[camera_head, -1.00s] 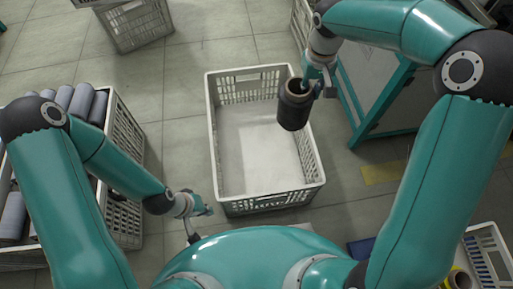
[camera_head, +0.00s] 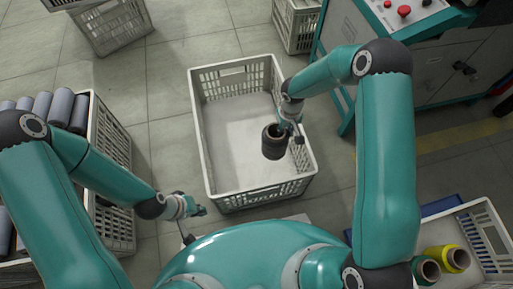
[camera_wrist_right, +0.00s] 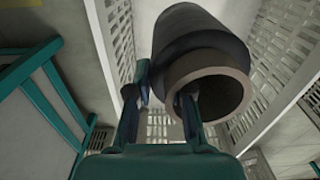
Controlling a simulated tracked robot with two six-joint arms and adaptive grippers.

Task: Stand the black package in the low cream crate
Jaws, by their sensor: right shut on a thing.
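The black package (camera_head: 274,144), a dark wound bobbin with a brown tube end, hangs nearly upright, slightly tilted, over the right part of the low cream crate (camera_head: 202,140). My right gripper (camera_head: 289,128) is shut on the tube's wall at the upper end. In the right wrist view one finger goes into the bore of the package (camera_wrist_right: 205,42) and the other is outside. The crate floor (camera_wrist_right: 160,82) shows beyond it. Whether the package's bottom touches the floor I cannot tell. My left gripper (camera_head: 194,222) is open and empty, outside the crate's near left corner.
A crate of grey bobbins (camera_head: 112,140) stands at left. A teal-framed machine (camera_head: 425,70) is at the back right. A crate with yellow and green spools (camera_head: 485,235) is at the lower right. The cream crate's floor is otherwise empty.

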